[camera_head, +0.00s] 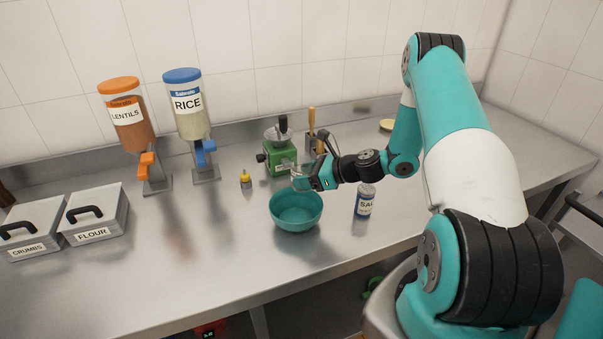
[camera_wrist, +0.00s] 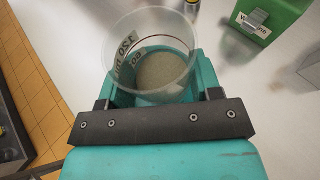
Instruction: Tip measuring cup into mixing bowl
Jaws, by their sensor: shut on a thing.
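The clear measuring cup (camera_head: 299,175) is in my gripper (camera_head: 313,179), above the back rim of the teal mixing bowl (camera_head: 296,214). In the wrist view the cup (camera_wrist: 150,42) is seen from above, between the teal fingers of my gripper (camera_wrist: 155,88). Greyish-beige grainy contents lie at its bottom, and dark printed marks show on its wall. The cup looks about upright. The bowl stands on the steel counter, and its visible inside looks empty. I cannot tell the bowl from the teal fingers in the wrist view.
A green machine (camera_head: 278,157) stands behind the cup. A salt jar (camera_head: 365,201) is right of the bowl, and a small yellow-capped bottle (camera_head: 246,180) is left. Lentil (camera_head: 130,118) and rice (camera_head: 188,107) dispensers stand farther left. The counter in front of the bowl is clear.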

